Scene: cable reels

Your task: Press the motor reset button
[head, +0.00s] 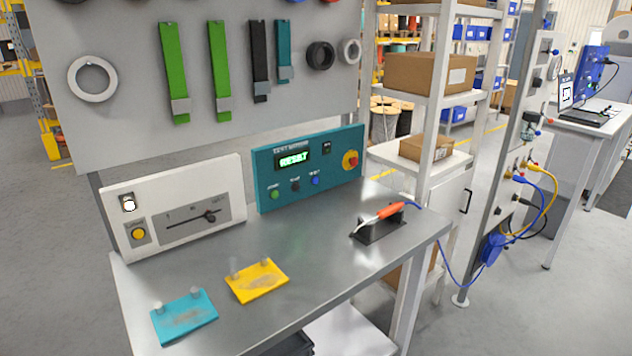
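A teal control box (308,165) stands at the back of the metal workbench. Its small display (293,160) shows "RESET" in green letters. Below the display are a green button (275,194), a dark button (295,186) and a blue button (315,180). The small label over the blue button seems to read "RESET", but is hard to read. A red mushroom button on a yellow plate (350,160) sits at the box's right end. Neither of my grippers shows in the head view, and nothing covers the buttons.
A white panel (178,207) with a yellow button and a lever stands left of the box. Teal (184,316) and yellow (257,281) plates with pegs lie on the workbench (330,262). An orange-handled tool (383,217) rests on a black holder at right. The bench before the box is clear.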

